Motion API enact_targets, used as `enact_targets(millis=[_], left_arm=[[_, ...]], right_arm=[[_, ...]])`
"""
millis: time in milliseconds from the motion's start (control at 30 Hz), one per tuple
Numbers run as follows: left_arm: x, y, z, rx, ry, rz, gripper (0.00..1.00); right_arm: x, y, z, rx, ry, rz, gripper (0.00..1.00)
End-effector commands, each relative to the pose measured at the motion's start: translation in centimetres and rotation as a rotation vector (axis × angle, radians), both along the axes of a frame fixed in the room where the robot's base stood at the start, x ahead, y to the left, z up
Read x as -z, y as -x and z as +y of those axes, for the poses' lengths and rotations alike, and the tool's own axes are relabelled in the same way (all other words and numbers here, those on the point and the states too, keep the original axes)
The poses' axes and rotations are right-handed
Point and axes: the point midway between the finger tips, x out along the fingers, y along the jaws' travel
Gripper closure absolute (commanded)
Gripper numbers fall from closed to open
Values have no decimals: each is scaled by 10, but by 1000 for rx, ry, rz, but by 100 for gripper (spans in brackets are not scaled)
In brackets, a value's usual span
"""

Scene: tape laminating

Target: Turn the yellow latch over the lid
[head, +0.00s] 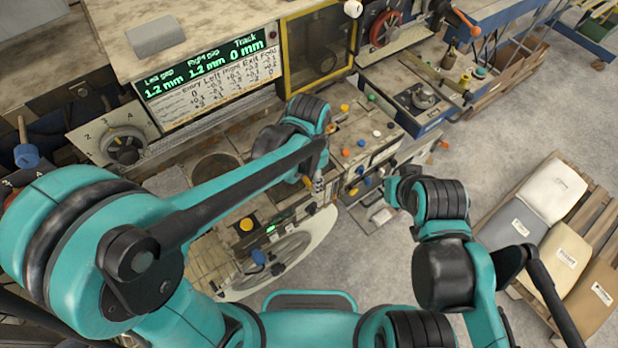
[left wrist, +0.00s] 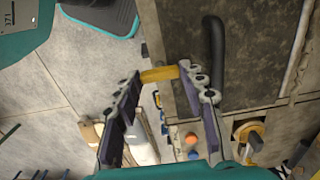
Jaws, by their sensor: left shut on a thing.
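The yellow latch (left wrist: 160,74) shows in the left wrist view as a short yellow bar between the fingertips. My left gripper (left wrist: 158,82) is shut on it, with a fingertip at each end of the bar. A dark worn panel (left wrist: 256,50), which may be the lid, lies just right of the latch. A black curved handle (left wrist: 217,50) shows on its near side. In the head view my left gripper (head: 318,185) points down at the machine's right edge, and I cannot make out the latch there. My right arm is bent at the right; its fingers cannot be seen.
Several coloured knobs (head: 361,143) stand on the panel right of my left gripper. A screen (head: 205,72) and a yellow-framed window (head: 318,48) stand behind. Sacks (head: 551,187) lie on a pallet at the right. The floor (head: 470,130) between is clear.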

Motion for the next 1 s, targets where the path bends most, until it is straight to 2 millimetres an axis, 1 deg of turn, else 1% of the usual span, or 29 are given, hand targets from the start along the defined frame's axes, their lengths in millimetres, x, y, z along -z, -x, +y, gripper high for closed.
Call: enact_targets(millis=[533, 567, 600, 633, 900, 1000], left_arm=[[0, 0, 0, 22, -1, 0, 88], [0, 0, 0, 22, -1, 0, 51], [0, 0, 0, 22, -1, 0, 41], [0, 0, 0, 22, -1, 0, 38], [-1, 0, 0, 21, -1, -1, 38], [-5, 0, 0, 21, -1, -1, 38]], right_arm=[[0, 0, 0, 0, 0, 0, 100], [0, 0, 0, 0, 0, 0, 100], [0, 0, 0, 0, 0, 0, 100], [0, 0, 0, 0, 0, 0, 100], [0, 0, 0, 0, 0, 0, 100], [0, 0, 0, 0, 0, 0, 100]])
